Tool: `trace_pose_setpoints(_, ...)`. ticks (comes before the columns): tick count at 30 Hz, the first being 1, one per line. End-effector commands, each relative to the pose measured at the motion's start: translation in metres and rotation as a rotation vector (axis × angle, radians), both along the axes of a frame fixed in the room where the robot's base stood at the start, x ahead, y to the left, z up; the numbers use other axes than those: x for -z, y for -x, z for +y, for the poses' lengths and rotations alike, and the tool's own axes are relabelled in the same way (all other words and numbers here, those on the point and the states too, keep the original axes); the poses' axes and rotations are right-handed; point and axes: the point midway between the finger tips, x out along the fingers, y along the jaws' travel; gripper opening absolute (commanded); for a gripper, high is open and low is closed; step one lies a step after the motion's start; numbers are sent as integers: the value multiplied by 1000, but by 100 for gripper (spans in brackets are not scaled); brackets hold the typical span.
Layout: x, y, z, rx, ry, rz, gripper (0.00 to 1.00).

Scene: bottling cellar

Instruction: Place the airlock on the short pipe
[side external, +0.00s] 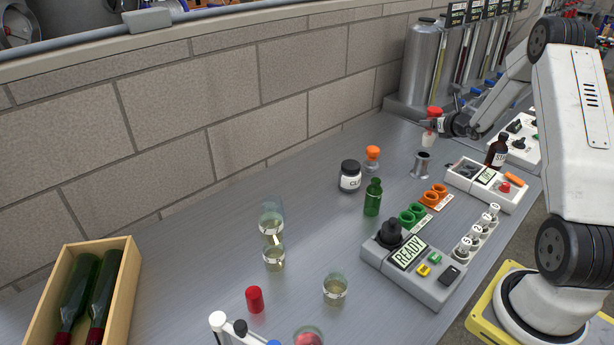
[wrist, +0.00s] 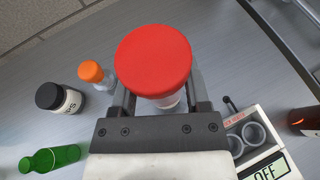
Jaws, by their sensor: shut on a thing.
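The airlock (side external: 428,138) has a red cap and a pale, clear body. My gripper (side external: 438,124) is shut on it and holds it roughly upright, clear of the bench. In the wrist view the red cap (wrist: 153,60) fills the space between the fingers of my gripper (wrist: 160,100) and hides most of the body. The short pipe (side external: 422,165) is a grey metal tube with a flared rim, standing upright on the bench. In the side view the airlock's lower end shows just above the rim; I cannot tell whether it is centred. The pipe is hidden in the wrist view.
An orange-capped clear piece (side external: 372,157), a black jar (side external: 350,177) and a green bottle (side external: 373,198) stand left of the pipe. A white device (side external: 486,186) and a brown bottle (side external: 497,152) are to its right. Steel tanks (side external: 425,65) stand behind.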

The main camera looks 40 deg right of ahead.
Motion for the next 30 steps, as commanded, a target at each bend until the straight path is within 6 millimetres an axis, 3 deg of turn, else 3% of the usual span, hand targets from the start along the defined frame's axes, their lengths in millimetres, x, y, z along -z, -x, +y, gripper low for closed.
trace_pose_setpoints(12,34,-3,-3,1,-2,-1,0)
trace_pose_setpoints(26,38,-3,-3,0,0,-1,0)
trace_pose_setpoints(27,39,-3,-2,0,0,0,63)
trace_pose_setpoints(30,39,-3,-2,0,0,0,95)
